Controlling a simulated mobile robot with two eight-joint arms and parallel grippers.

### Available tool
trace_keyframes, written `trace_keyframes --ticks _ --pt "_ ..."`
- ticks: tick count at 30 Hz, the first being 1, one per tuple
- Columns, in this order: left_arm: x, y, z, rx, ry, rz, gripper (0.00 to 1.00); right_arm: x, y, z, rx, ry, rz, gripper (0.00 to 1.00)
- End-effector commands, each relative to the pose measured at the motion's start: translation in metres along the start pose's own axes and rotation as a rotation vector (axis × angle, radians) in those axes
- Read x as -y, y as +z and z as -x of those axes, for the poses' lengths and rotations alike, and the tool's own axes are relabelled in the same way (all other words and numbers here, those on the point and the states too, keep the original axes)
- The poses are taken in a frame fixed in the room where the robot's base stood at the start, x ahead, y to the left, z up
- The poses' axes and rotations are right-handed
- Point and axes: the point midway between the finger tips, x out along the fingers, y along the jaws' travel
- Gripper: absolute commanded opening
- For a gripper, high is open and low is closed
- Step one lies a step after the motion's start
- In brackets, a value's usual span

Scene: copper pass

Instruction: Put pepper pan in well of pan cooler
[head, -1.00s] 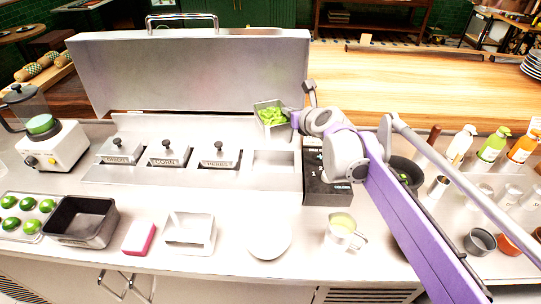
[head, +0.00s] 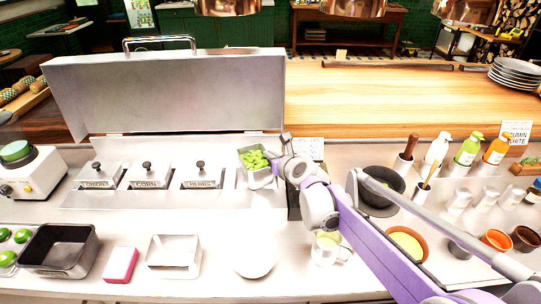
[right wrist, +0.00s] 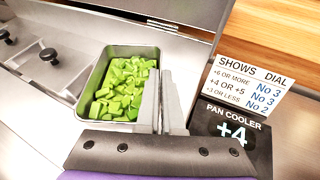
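The pepper pan (head: 262,181), a metal pan of chopped green pepper, is at the right end of the pan cooler (head: 90,201), where the open well is. It also shows in the right wrist view (right wrist: 101,64). My right gripper (head: 282,155) is shut on the pan's right wall; its fingers (right wrist: 163,95) straddle the rim in the right wrist view. The pan hides most of the well. I cannot tell how deep it sits. Lidded pans labelled onions (head: 97,175), corn (head: 146,175) and herbs (head: 202,176) stand to its left. My left gripper is out of view.
The cooler's raised lid (head: 170,95) stands behind the wells. A control box reading "+4" (right wrist: 232,132) and a dial card (right wrist: 250,85) are to the right. A black tray (head: 58,250), white tray (head: 173,257), pink sponge (head: 120,264) and cup (head: 328,248) line the front.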

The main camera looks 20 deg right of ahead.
Motion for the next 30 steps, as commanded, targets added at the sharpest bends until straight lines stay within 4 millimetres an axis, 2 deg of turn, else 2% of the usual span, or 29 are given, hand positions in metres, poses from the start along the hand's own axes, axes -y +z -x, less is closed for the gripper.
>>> trace_keyframes --ticks 6,9,11,12,20,23,26,30 --pt "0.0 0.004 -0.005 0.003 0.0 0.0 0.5 0.001 -0.007 -0.003 0.0 0.0 -0.001 0.0" --pt "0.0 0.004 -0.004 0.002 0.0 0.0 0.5 0.0 -0.006 -0.003 0.0 0.0 0.0 0.22" --pt "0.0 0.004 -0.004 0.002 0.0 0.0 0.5 0.0 -0.006 -0.002 0.0 0.0 0.0 0.32" --pt "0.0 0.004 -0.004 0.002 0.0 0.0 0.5 0.0 -0.006 -0.002 0.0 0.0 0.0 0.34" --pt "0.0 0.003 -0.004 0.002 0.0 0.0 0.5 0.0 -0.005 -0.002 0.0 0.0 0.0 0.34" --pt "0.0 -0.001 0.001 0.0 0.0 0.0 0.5 0.0 0.001 0.0 0.001 0.0 0.0 0.34" --pt "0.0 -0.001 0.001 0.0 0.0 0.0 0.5 0.0 0.001 0.012 0.0 -0.001 0.0 0.34" --pt "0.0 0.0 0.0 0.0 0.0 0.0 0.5 0.0 0.0 0.039 0.0 -0.001 -0.001 0.34"
